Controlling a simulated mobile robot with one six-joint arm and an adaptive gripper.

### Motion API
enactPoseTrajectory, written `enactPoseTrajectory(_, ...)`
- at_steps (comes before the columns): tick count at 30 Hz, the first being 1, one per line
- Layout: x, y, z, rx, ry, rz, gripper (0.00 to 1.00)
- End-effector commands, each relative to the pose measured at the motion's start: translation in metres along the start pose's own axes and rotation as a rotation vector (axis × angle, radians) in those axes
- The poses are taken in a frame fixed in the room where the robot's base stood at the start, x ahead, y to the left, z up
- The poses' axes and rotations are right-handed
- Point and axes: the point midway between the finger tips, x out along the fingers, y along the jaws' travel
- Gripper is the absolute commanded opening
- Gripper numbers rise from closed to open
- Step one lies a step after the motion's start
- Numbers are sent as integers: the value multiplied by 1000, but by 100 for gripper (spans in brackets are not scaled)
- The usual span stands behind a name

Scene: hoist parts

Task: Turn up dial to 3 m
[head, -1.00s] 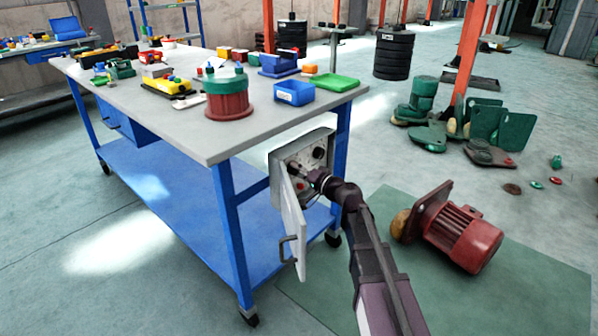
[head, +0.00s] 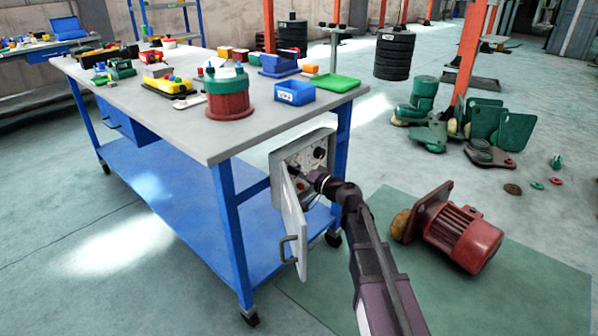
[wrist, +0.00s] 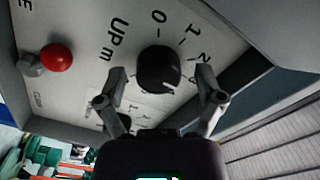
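The UP m dial (wrist: 158,68) is a round black knob on the pale panel, with the marks 0, 1 and 2 printed along its upper and right side. I cannot clearly read which mark it points to. My gripper (wrist: 162,80) is open, with one finger on each side of the dial and a visible gap to it. In the head view my gripper (head: 313,180) reaches into the open control box (head: 318,139) on the table's end. My arm and the box door hide part of the panel there.
A red button (wrist: 57,57) and a grey knob (wrist: 30,65) sit left of the dial. Another dark knob (wrist: 95,130) is partly behind the left finger. The box door (head: 292,225) hangs open beside my arm. A red motor (head: 460,235) lies on the floor mat.

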Motion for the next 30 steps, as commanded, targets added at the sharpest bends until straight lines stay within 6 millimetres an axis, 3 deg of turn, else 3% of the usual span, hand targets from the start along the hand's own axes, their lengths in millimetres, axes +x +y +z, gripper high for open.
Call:
enactPoseTrajectory(17, -11, 1, -1, 0, 4, 3, 92)
enactPoseTrajectory(30, -73, 0, 1, 0, 4, 4, 92)
